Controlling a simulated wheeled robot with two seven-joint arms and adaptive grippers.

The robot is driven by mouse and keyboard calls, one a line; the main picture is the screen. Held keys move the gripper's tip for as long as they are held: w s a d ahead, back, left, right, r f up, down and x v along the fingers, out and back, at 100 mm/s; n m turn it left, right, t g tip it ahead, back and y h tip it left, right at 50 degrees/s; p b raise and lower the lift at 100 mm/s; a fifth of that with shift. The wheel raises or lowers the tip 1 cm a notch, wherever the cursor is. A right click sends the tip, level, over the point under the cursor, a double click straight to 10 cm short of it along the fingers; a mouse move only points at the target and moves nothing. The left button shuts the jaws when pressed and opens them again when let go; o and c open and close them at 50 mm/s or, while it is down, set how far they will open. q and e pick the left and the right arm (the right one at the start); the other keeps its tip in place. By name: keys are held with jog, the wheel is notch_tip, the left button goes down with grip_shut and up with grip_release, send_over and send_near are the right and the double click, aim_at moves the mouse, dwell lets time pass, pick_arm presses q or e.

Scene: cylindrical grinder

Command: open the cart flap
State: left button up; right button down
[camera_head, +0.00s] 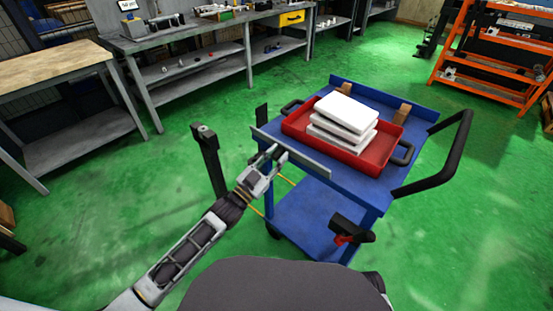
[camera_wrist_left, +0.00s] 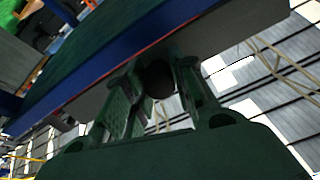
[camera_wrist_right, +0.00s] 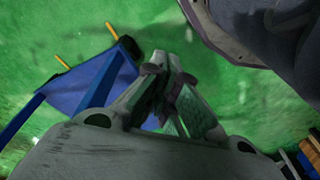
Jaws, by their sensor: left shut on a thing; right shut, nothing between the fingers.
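The blue cart (camera_head: 318,215) stands in front of me in the head view. Its flap (camera_head: 312,167) is a long narrow board along the cart's near left edge, tilted and standing out from the top. My left gripper (camera_head: 270,154) is at the flap's middle, shut on a dark round knob (camera_wrist_left: 158,78) that shows between its fingers in the left wrist view. The flap (camera_wrist_left: 232,28) runs diagonally just beyond the fingers. My right gripper (camera_wrist_right: 172,66) is shut and empty over the green floor, apart from the cart's blue lower part (camera_wrist_right: 88,82).
A red tray (camera_head: 376,155) with white blocks (camera_head: 345,112) sits on the cart top. The cart's black push handle (camera_head: 455,160) sticks out right. A dark post (camera_head: 208,158) stands left of the flap. Workbenches line the back left; an orange rack (camera_head: 490,60) stands back right.

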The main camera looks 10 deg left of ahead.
pick_arm(q)
jog(key=shift+f+t+b, duration=0.3)
jog(key=shift+b, duration=0.45)
jog(key=shift+f+t+h+b, duration=0.2)
jog(key=shift+t+h+b, duration=0.25)
jog(key=shift+b, duration=0.4)
jog(key=shift+f+t+h+b, duration=0.35)
jog(key=shift+t+h+b, duration=0.2)
jog(key=shift+b, duration=1.05)
pick_arm(e)
notch_tip(320, 180, up, 8)
jog(key=w+a+t+y, duration=0.1)
jog(key=a+t, duration=0.1)
jog(key=shift+w+f, duration=0.15)
jog(key=shift+f, duration=0.1)
pick_arm(q)
jog(key=shift+s, duration=0.1)
pick_arm(e)
jog(key=shift+a, duration=0.1)
pick_arm(q)
jog(key=o, duration=1)
jog(key=shift+r, duration=0.1)
jog(key=shift+a, duration=0.15)
